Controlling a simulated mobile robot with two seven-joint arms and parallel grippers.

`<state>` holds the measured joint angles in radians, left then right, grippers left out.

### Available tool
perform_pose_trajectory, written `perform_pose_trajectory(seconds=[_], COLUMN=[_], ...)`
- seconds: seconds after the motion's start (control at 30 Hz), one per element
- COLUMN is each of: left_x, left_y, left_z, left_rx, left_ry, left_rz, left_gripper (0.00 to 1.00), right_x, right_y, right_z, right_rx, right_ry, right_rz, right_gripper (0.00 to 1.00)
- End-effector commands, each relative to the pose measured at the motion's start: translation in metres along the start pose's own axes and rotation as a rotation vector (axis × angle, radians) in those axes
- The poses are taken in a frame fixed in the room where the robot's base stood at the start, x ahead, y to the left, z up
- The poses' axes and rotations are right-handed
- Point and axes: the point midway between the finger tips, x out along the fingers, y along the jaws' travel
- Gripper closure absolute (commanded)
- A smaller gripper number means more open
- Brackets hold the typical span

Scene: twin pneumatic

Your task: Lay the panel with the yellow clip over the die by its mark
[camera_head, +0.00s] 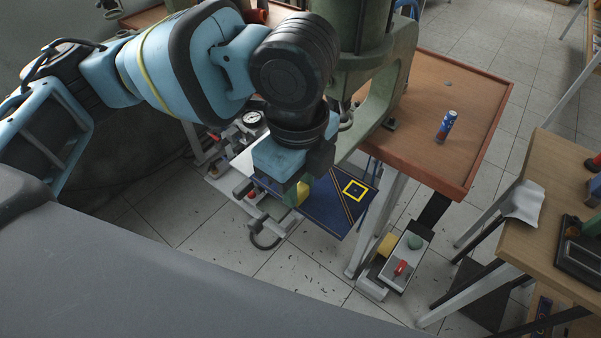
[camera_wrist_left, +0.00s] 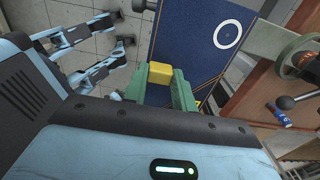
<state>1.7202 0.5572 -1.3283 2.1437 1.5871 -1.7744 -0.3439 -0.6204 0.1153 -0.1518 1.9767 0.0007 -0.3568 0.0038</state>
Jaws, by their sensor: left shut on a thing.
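The dark blue panel (camera_head: 326,212) has yellow stripes and a yellow square mark in the head view. In the left wrist view, the panel (camera_wrist_left: 180,45) shows a white ring on its face. My left gripper (camera_wrist_left: 165,95) is shut on the yellow clip (camera_wrist_left: 159,73) at the panel's near edge. In the head view, my left gripper (camera_head: 300,184) hangs in front of the green press, and the clip (camera_head: 303,193) shows beside it. The panel is held in front of the table, above the floor. I cannot make out the die or its mark. My right gripper is not in view.
The green press frame (camera_head: 386,85) stands at the brown table (camera_head: 440,110), which carries a blue can (camera_head: 446,126). A grey control box (camera_head: 404,258) with a green knob and red lever stands lower right. A wooden bench (camera_head: 540,240) is at the right.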

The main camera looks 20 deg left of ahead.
Motion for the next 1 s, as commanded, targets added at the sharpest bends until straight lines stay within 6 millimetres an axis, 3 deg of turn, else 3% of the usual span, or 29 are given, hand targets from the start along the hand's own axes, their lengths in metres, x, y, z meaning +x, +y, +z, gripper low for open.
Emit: perform_pose_trajectory(seconds=[0.17,0.37,0.7,1.0], left_x=[-0.001,-0.004,0.03,0.043], left_y=[0.0,0.001,0.0,0.0], left_z=[0.0,0.001,0.001,0.001], left_rx=[-0.001,-0.002,-0.001,0.0], left_ry=[-0.001,-0.004,0.0,-0.001], left_rz=[-0.001,-0.005,0.003,0.0], left_gripper=[0.96,0.96,0.96,0.96], right_x=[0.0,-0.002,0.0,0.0], right_y=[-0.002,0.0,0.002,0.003], right_z=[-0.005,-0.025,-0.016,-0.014], right_rx=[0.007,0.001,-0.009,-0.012], right_ry=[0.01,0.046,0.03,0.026], right_rz=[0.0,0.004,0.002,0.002], right_gripper=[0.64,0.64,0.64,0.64])
